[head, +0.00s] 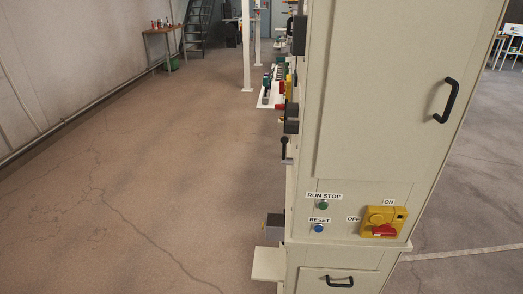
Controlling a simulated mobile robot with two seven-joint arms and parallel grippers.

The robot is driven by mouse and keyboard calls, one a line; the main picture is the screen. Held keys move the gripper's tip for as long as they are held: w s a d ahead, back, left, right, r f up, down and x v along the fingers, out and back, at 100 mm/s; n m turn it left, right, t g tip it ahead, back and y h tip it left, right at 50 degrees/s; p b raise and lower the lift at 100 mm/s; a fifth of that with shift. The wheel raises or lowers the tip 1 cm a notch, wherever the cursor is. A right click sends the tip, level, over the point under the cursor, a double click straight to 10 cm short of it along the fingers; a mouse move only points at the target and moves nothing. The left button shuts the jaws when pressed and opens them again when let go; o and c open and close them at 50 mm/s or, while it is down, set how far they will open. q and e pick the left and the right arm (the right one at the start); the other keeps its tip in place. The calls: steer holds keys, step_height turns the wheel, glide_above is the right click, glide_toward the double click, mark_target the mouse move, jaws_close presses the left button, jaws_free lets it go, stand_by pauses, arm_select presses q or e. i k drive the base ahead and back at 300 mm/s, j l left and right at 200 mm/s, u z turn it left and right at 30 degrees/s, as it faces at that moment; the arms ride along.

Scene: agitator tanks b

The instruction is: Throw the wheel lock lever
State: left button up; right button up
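A small dark lever with a rounded knob (284,144) sticks out at the left edge of the tall beige cabinet (390,110). No label shows beside it, so I cannot tell whether it is the wheel lock lever. A yellow and red rotary switch (383,222) is on the cabinet front, between the words ON and OFF. The cabinet's left side is seen almost edge-on, so most of what is mounted there is hidden. Neither of my grippers is in view.
A green button (323,205) and a blue button (319,228) are left of the switch. Black handles (446,101) are on the cabinet doors. A grey box (273,226) juts out low on the left. The floor (150,190) left of the cabinet is clear.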

mark_target(284, 139)
steer(key=i+j, duration=0.6)
steer(key=j, duration=0.2)
steer(key=i+j, duration=0.3)
steer(key=j+z, duration=0.05)
steer(key=j, duration=0.05)
